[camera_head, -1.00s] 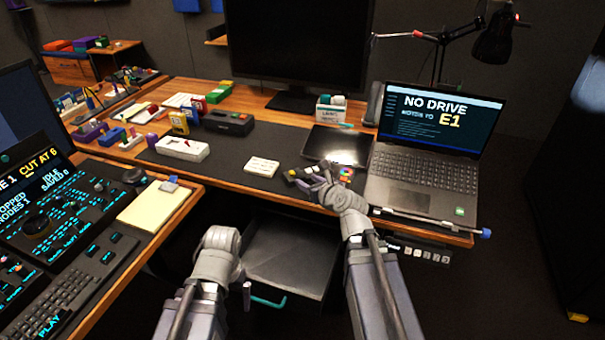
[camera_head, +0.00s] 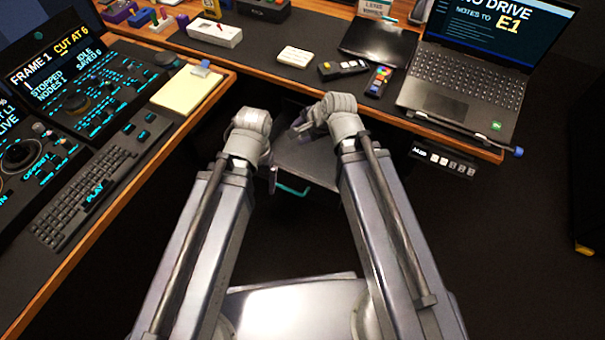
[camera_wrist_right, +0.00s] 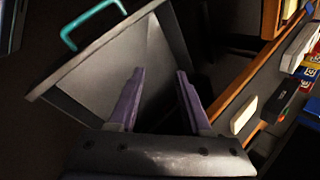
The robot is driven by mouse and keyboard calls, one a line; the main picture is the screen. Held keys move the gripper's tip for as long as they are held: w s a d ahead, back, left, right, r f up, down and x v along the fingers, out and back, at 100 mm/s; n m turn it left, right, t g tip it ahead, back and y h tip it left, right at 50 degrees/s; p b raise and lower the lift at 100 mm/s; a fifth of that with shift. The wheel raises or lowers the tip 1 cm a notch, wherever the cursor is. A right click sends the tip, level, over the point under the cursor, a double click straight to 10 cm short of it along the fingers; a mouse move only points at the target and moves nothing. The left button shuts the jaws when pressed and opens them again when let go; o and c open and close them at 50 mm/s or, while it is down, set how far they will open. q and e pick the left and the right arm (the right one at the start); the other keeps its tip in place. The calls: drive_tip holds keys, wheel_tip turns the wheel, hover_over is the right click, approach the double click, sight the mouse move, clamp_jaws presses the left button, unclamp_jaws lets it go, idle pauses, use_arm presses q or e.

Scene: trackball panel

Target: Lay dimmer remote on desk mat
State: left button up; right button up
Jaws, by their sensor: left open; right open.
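A black remote with pale keys (camera_head: 343,69), which looks like the dimmer remote, lies flat on the dark desk mat (camera_head: 262,52), near its front right part. A second remote with coloured keys (camera_head: 379,81) lies to its right; I cannot tell which is named the dimmer. My right gripper (camera_head: 298,126) is open and empty, in front of the desk edge and apart from both remotes. Its spread purple fingers (camera_wrist_right: 158,90) show in the right wrist view with the drawer behind them. My left gripper (camera_head: 271,176) is open, low beside the drawer, mostly hidden by its wrist.
An open dark drawer (camera_head: 312,160) with a teal handle (camera_head: 292,188) juts out below the desk. A notepad (camera_head: 187,91) is on the left console.

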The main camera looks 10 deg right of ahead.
drive_tip(key=s+f+n+g+h, duration=0.1)
drive_tip(key=s+n+g+h, duration=0.1)
drive_tip(key=s+n, duration=0.4)
drive_tip(key=s+a+f+n+g+h, duration=0.1)
drive_tip(key=s+f+n+g+h, duration=0.1)
drive_tip(key=s+n, duration=0.4)
drive_tip(key=n+g+h, duration=0.1)
drive_tip(key=n, duration=0.4)
drive_tip(key=shift+s+a+f+g, duration=0.15)
drive_tip(key=shift+s+g, duration=0.1)
drive_tip(key=shift+g, duration=0.15)
